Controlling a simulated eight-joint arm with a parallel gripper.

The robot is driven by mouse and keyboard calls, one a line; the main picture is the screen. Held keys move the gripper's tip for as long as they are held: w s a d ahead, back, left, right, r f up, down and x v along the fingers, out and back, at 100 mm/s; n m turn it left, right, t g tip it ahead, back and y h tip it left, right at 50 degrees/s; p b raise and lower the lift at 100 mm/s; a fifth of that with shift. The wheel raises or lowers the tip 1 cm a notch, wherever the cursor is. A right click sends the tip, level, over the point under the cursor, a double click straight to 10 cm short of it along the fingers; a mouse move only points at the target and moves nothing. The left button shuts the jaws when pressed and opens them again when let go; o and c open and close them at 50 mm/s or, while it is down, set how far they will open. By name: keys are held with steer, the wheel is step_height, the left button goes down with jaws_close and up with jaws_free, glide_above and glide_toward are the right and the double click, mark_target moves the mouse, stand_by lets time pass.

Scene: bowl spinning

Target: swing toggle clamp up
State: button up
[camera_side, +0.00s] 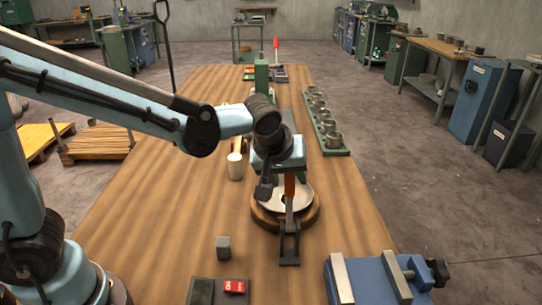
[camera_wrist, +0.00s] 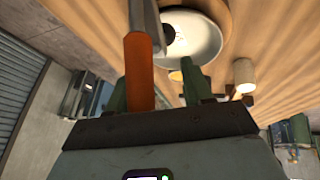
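The toggle clamp (camera_side: 289,248) stands at the near edge of the round wooden base (camera_side: 262,221), its orange-red handle (camera_side: 289,187) pointing up. In the wrist view the orange handle (camera_wrist: 138,70) lies between the two green fingers of my gripper (camera_wrist: 160,78), close to the left finger. A gap shows between the handle and the right finger, so my gripper is open. Whether the left finger touches the handle cannot be told. A pale metal bowl (camera_side: 305,199) sits on the wooden base and shows in the wrist view (camera_wrist: 198,38). My gripper hides part of it.
A mallet (camera_side: 235,165) lies left of the base. A small grey block (camera_side: 223,247) and a red-buttoned control box (camera_side: 235,287) are at the near left. A blue vise (camera_side: 375,278) is at the near right. A tray of metal cups (camera_side: 325,125) stands farther back.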

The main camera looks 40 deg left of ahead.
steer(key=shift+w+a+f, duration=0.15)
steer(key=shift+a+f, duration=0.1)
steer(key=shift+a, duration=0.05)
steer(key=v, duration=1.2)
steer(key=s+a+f+m+t+h, duration=0.1)
steer(key=s+a+f+m, duration=0.65)
steer(key=a, duration=0.25)
steer(key=w+a+r+n+g, duration=0.2)
steer(key=w+a, duration=0.3)
steer(key=w, duration=0.3)
steer(key=w+a+r+n+g, duration=0.2)
steer(key=w+a+n, duration=0.2)
steer(key=w, duration=0.4)
steer(key=shift+a+g, duration=0.3)
steer(key=shift+a, duration=0.45)
steer(key=shift+s+r, duration=0.1)
steer(key=shift+s, duration=0.05)
